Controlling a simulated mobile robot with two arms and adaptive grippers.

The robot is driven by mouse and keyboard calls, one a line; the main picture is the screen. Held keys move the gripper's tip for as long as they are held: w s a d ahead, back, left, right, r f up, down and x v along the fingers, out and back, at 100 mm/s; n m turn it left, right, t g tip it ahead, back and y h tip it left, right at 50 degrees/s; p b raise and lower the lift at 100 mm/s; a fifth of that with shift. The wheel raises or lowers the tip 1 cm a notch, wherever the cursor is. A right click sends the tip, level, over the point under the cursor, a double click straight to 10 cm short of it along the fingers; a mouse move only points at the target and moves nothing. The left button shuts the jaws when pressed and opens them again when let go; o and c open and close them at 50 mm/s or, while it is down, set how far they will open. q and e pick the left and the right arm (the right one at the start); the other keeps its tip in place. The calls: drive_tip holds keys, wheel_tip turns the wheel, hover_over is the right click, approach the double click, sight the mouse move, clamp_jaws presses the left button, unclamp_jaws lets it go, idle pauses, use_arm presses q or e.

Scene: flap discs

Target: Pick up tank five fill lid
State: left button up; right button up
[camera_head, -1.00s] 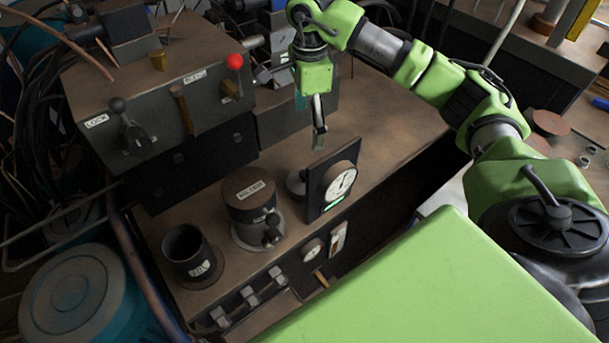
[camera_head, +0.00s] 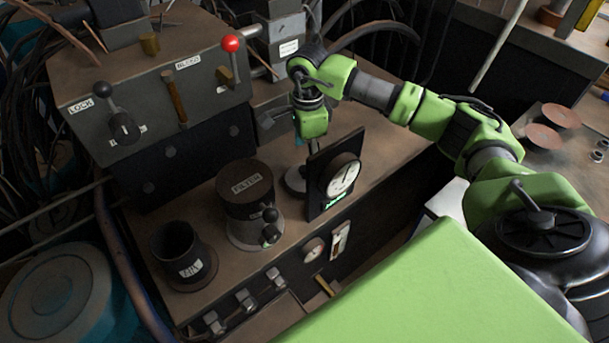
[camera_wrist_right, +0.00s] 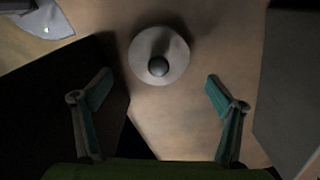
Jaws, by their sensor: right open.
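A round grey lid with a dark knob (camera_wrist_right: 159,54) lies on the brown top, seen from above in the right wrist view. In the head view this lid (camera_head: 294,179) shows only in part, behind the dark panel with a dial gauge (camera_head: 340,178). My right gripper (camera_wrist_right: 158,77) is open and empty, its two teal-lined fingers spread apart, with the lid between and just beyond the tips in the wrist picture. In the head view my right gripper (camera_head: 302,143) hangs above the lid, its tips partly hidden by the panel. My left gripper is not in view.
The upright gauge panel stands close beside the lid. A filter canister (camera_head: 246,195) and an open dark cup (camera_head: 181,250) stand to the left. A lever box with a red knob (camera_head: 230,43) is behind. Brown top (camera_head: 385,135) is free to the right.

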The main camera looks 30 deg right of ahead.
sight(304, 168)
drive_tip(key=shift+a+f+p, duration=0.2)
drive_tip(key=shift+f+p, duration=0.15)
drive_tip(key=shift+f, duration=1.1)
drive_tip(key=shift+a+f+p, duration=0.2)
drive_tip(key=shift+f+p, duration=0.1)
drive_tip(key=shift+f, duration=1.15)
drive_tip(key=c, duration=1.2)
